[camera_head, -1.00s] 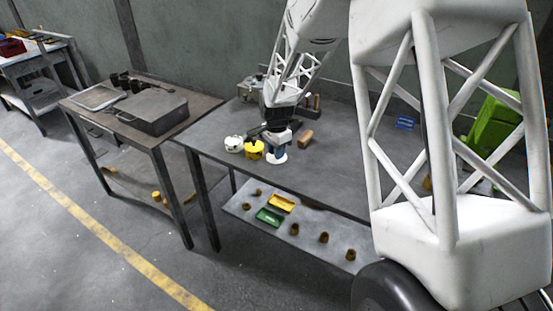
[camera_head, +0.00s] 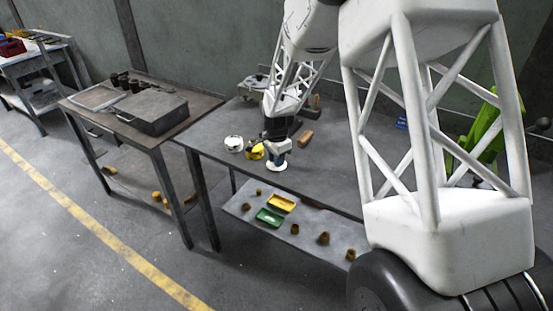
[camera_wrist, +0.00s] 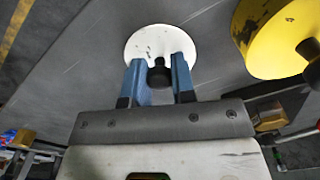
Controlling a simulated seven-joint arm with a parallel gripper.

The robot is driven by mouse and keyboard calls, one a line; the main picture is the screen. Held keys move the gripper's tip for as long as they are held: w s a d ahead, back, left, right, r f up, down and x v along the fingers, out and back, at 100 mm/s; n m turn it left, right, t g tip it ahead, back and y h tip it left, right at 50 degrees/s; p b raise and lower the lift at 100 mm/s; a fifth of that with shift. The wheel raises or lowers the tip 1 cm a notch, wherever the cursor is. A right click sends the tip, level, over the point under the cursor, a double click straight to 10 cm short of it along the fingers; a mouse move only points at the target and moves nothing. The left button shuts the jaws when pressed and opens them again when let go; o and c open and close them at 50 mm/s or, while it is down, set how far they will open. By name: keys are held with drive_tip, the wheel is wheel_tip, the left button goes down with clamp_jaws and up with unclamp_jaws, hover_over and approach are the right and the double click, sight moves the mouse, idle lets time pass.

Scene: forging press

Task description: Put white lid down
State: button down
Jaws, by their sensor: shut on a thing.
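The white lid (camera_head: 277,168) is a round disc with a black knob, over the front part of the grey table (camera_head: 345,177). In the wrist view the white lid (camera_wrist: 150,40) lies beyond my blue fingertips, its knob between them. My gripper (camera_wrist: 159,74) is shut on the knob; in the head view my gripper (camera_head: 278,150) is above the lid. I cannot tell whether the lid touches the tabletop.
A white pot (camera_head: 234,144) is further left. A brown block (camera_head: 306,138) lies to the right. The tabletop right of the lid is clear.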

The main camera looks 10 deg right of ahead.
drive_tip(key=shift+f, duration=0.15)
drive_tip(key=c, duration=1)
unclamp_jaws()
drive_tip(key=shift+o, duration=0.2)
wheel_tip(320, 180, up, 12)
drive_tip(key=shift+r, duration=0.2)
drive_tip(key=shift+s, duration=0.1)
